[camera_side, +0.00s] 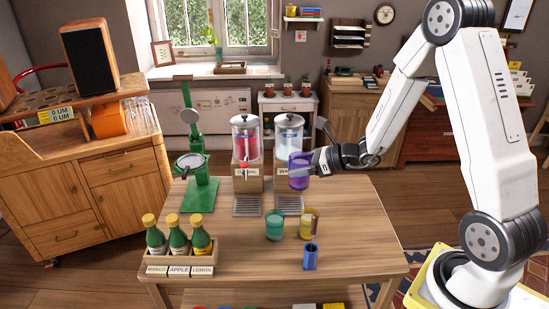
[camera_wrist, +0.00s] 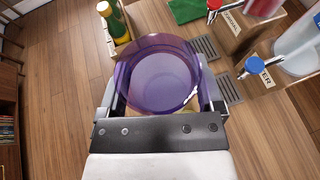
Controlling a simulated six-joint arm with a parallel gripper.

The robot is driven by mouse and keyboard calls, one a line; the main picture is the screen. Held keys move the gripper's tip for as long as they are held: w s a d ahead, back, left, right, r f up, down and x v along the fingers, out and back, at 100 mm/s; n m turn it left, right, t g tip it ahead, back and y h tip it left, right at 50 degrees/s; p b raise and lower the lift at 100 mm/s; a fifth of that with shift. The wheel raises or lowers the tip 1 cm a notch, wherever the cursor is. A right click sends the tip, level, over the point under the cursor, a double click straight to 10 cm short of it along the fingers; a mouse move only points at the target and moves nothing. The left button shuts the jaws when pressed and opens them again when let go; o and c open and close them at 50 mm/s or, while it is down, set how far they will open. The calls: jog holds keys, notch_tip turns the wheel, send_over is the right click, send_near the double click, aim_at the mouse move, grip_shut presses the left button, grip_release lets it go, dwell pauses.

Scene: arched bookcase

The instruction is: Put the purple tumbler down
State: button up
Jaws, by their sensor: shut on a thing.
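The purple tumbler (camera_side: 299,172) is a see-through cup held in my gripper (camera_side: 308,170), in front of the right-hand drink dispenser in the side view. In the wrist view the tumbler (camera_wrist: 160,80) fills the space between the two fingers, and I look down into its round mouth. My gripper is shut on it, with a finger on each side. In the side view the tumbler is held up above the wooden table (camera_side: 350,215), apart from the tabletop. I see no clear sign of liquid inside it.
Two dispensers, red (camera_side: 246,150) and clear (camera_side: 288,140), stand at the table's back with drip grates below. A teal cup (camera_side: 275,225), a yellow cup (camera_side: 309,222) and a blue holder (camera_side: 310,257) stand nearer. Bottles (camera_side: 178,238) fill a crate front left. The table's right side is bare.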

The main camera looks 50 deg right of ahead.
jog(key=shift+a+r, duration=0.15)
jog(key=shift+a, duration=0.05)
jog(key=w+a+r+m+t+h, duration=0.1)
jog(key=w+a+r+m+h, duration=0.1)
jog(key=a+r, duration=0.5)
jog(key=shift+r, duration=1.65)
jog(key=shift+d, duration=0.1)
